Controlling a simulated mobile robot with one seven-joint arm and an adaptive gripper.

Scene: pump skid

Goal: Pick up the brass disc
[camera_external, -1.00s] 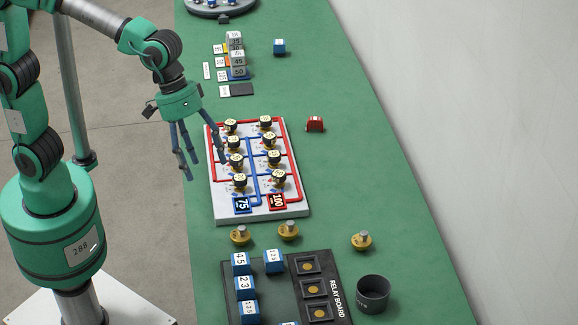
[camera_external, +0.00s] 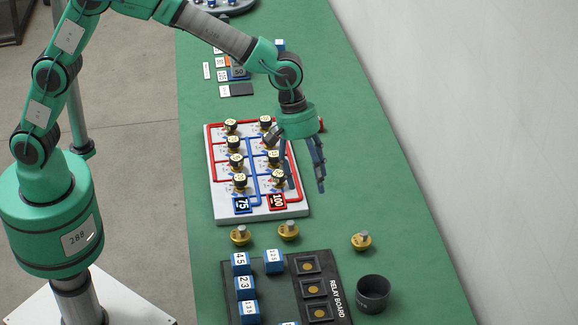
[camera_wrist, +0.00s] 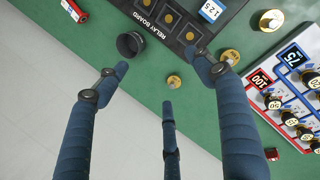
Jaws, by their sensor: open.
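Three brass discs with grey knobs stand on the green table between the valve board and the relay board: a left one (camera_external: 239,236), a middle one (camera_external: 288,231) and a right one (camera_external: 361,241). Which one the task means I cannot tell. In the wrist view the right disc (camera_wrist: 174,82) lies between my spread fingers, the middle disc (camera_wrist: 229,57) is beside a fingertip, and the left disc (camera_wrist: 271,20) is farther off. My three-fingered gripper (camera_external: 308,186) is open and empty, above the right edge of the valve board, pointing down; it also shows in the wrist view (camera_wrist: 162,80).
The white valve board (camera_external: 225,207) with red and blue pipes and several knobs is under and left of my gripper. The relay board (camera_external: 285,300) with blue blocks and a dark cup (camera_external: 373,293) are in front. The table's right side is clear.

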